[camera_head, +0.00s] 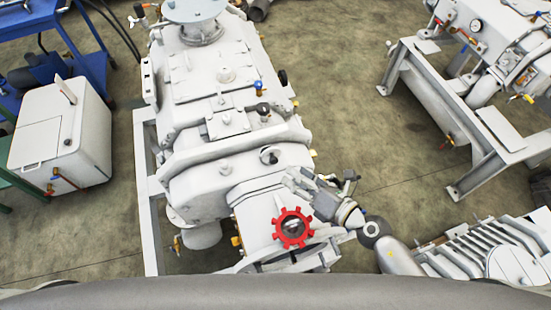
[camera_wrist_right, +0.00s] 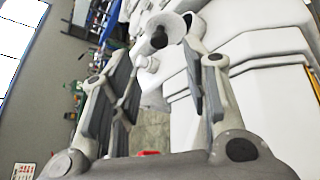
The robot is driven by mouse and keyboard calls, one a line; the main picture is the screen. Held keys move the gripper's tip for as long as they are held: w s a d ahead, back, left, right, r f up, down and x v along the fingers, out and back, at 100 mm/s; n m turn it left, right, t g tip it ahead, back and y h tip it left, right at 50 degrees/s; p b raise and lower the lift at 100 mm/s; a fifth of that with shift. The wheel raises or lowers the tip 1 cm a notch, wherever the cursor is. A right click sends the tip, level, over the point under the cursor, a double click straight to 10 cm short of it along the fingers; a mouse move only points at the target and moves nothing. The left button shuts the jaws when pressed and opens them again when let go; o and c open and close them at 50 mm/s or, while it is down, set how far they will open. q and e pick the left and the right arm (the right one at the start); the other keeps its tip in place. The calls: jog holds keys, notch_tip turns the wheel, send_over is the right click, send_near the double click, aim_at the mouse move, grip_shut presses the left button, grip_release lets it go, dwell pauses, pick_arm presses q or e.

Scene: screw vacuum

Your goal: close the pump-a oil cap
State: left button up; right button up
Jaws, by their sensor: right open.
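A large white pump (camera_head: 215,140) fills the middle of the head view. A small round cap (camera_head: 270,155), part pale and part dark, sits on its near top. A red toothed wheel (camera_head: 293,228) is on its near end. No label shows which part is the oil cap. My right gripper (camera_head: 301,178) is at the pump's right side, just short of the round cap and pointing at it. In the right wrist view the open fingers stand either side of a pale disc with a dark knob (camera_wrist_right: 159,38), likely this cap, with nothing gripped. My left gripper is not in view.
A white box unit (camera_head: 60,135) and a blue cart (camera_head: 60,30) stand at left. A second machine on a metal frame (camera_head: 475,160) is at right. A ribbed grey unit (camera_head: 490,250) lies at lower right. Bare floor (camera_head: 340,80) shows between the machines.

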aim_at(275, 162)
jog(key=x, duration=0.5)
jog(key=shift+r, duration=0.15)
jog(key=x, duration=0.2)
jog(key=shift+w+a, duration=0.2)
jog(key=shift+w, duration=0.05)
jog(key=shift+f, duration=0.2)
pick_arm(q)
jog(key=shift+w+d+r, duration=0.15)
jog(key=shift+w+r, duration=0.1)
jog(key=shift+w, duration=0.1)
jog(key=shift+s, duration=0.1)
pick_arm(e)
jog(key=shift+c, duration=0.3)
jog(key=c, duration=0.7)
grip_shut()
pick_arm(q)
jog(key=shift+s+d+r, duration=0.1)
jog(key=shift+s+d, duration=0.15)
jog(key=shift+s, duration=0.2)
pick_arm(e)
jog(key=shift+r, duration=0.1)
